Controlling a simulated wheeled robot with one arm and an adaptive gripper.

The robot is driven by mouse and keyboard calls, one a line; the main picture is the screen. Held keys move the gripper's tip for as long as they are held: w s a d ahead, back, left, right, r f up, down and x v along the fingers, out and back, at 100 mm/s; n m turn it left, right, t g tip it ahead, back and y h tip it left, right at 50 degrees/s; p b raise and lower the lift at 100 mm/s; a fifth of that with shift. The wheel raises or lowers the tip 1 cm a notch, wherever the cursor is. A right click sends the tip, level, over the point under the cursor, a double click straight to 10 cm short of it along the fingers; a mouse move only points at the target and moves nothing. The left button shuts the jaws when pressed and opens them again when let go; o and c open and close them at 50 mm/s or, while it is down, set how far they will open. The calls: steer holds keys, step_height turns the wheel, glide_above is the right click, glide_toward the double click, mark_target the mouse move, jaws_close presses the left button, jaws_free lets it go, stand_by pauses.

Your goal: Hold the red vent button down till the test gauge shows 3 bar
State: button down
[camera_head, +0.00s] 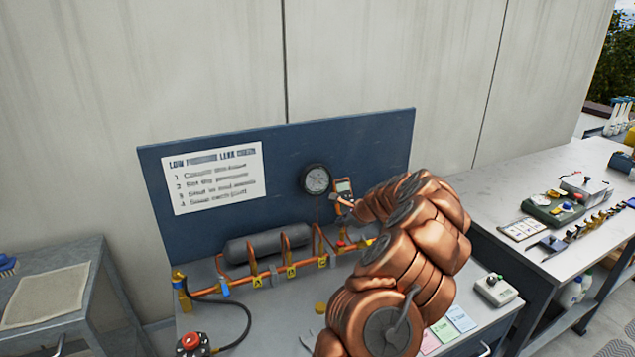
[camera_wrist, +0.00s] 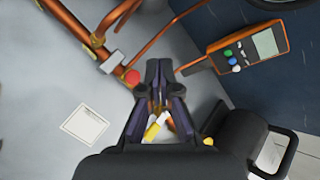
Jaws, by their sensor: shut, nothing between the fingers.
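The red vent button (camera_wrist: 132,77) sits on the copper pipe run in the wrist view. It is also a small red spot (camera_head: 341,243) beside my arm in the head view. My gripper (camera_wrist: 158,66) is shut and empty, its dark fingertips just right of the button in the picture. I see a small gap there and cannot tell the height between them. The round test gauge (camera_head: 317,180) is on the blue backboard; its needle is too small to read. In the head view my fingers cannot be made out.
An orange handheld meter (camera_wrist: 240,50) with a grey screen is close to the right of my fingers. A grey cylinder (camera_head: 265,244) lies behind the copper pipe. A black-and-red knob (camera_head: 192,343) is at front left. A white label (camera_wrist: 85,124) lies on bare bench.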

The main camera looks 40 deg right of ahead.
steer(key=shift+r, duration=0.1)
step_height(320, 180, up, 4)
steer(key=shift+f+p, duration=0.2)
steer(key=shift+p, duration=0.85)
steer(key=shift+f, duration=0.15)
steer(key=b, duration=0.6)
glide_above(341, 244)
step_height(341, 244, down, 7)
steer(key=shift+r, duration=0.15)
steer(key=shift+f, duration=0.9)
steer(key=shift+f, duration=0.2)
steer(key=shift+f, duration=0.25)
